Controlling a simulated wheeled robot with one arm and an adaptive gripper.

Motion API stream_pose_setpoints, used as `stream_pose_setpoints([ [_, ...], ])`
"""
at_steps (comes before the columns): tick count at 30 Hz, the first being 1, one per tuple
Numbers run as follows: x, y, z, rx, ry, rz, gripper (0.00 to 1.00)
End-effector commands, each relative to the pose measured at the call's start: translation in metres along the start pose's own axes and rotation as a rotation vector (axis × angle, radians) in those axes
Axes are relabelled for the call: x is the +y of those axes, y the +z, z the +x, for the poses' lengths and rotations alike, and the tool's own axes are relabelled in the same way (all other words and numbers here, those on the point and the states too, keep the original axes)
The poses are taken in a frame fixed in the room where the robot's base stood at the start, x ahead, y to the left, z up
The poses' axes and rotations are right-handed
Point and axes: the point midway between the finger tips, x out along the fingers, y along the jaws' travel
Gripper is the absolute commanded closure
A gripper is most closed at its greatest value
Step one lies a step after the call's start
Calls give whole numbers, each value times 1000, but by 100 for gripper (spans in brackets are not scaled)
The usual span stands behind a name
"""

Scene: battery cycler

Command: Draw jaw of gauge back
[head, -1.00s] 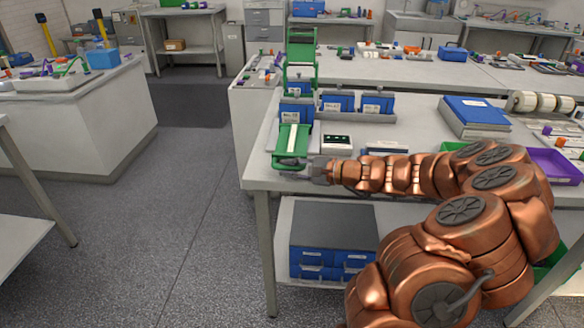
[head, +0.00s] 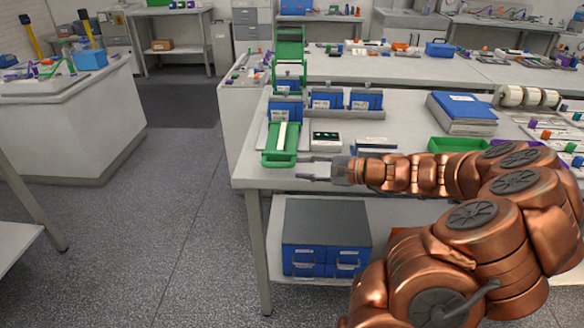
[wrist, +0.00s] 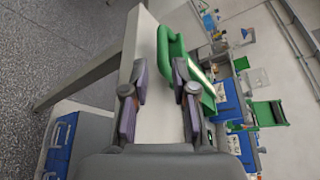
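A green device (head: 280,145) with a pale strip along its middle sits at the table's front left corner; I take it for the gauge, but cannot make out which part is its jaw. Its rounded green front loop shows in the wrist view (wrist: 174,42), ahead of my fingers. My gripper (head: 299,171) is open and empty, low over the table's front edge, just right of the loop and apart from it. In the wrist view the two fingers of my gripper (wrist: 159,85) stand apart with bare white table between them.
A small white-and-dark box (head: 326,141) sits right of the green device. Blue blocks (head: 326,98) stand in a grey rack behind it. A tall green stand (head: 289,55) rises farther back. A blue binder (head: 462,108) lies to the right. The aisle floor on the left is clear.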

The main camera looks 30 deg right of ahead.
Motion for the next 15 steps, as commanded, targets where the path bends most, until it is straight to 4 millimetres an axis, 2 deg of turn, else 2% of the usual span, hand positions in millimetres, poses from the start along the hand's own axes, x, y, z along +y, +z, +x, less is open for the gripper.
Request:
stream_pose_setpoints([
  [1, 0, -2, -9, 5, -2, 0, 73],
  [6, 0, -1, -30, 3, 0, 0, 73],
  [15, 1, 0, -43, 1, 2, 0, 73],
])
